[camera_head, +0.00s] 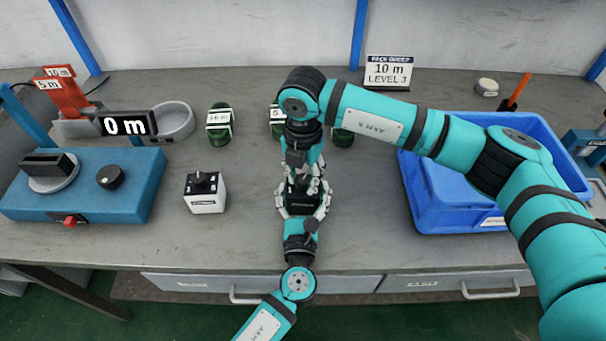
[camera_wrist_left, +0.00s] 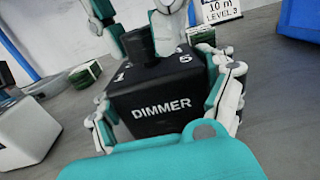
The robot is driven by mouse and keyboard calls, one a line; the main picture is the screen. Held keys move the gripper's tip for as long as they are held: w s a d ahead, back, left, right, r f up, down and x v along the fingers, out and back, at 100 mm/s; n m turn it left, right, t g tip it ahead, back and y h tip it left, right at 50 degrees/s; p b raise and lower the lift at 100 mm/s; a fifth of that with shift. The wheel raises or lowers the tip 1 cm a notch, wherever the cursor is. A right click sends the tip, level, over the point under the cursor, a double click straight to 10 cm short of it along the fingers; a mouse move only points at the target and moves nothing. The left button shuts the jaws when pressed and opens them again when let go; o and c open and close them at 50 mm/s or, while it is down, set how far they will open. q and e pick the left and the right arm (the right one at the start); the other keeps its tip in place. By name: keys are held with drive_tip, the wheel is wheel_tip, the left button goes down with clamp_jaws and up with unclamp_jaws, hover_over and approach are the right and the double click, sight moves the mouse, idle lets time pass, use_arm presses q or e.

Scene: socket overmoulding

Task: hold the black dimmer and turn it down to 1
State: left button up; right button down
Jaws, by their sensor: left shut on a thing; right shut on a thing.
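The black dimmer (camera_head: 300,207) stands at the middle of the bench near its front. In the left wrist view the dimmer (camera_wrist_left: 160,112) shows its white DIMMER label, a "1" at left and a "5" at right on top. My left gripper (camera_head: 303,200) comes from the front and is shut on the dimmer's body, fingers on both sides. My right gripper (camera_head: 304,174) points down from above and is shut on the dimmer's black knob (camera_wrist_left: 138,44). The knob's pointer is not clear, so its setting cannot be read.
A white box with a black knob (camera_head: 205,194) stands left of the dimmer. Green coils (camera_head: 219,137) stand behind. A blue machine (camera_head: 85,200) with a "0 m" display (camera_head: 126,124) is at left. A blue crate (camera_head: 425,220) is at right. A "10 m LEVEL 3" sign (camera_head: 388,72) stands at the back.

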sight(303, 179)
drive_tip(key=n, duration=0.6)
drive_tip(key=shift+n, duration=0.4)
drive_tip(key=n, duration=0.6)
drive_tip(key=shift+n, duration=0.3)
drive_tip(key=n, duration=1.3)
drive_tip(key=shift+n, duration=0.3)
drive_tip(key=c, duration=0.9)
unclamp_jaws()
drive_tip(key=shift+c, duration=0.2)
wheel_tip(303, 179, up, 12)
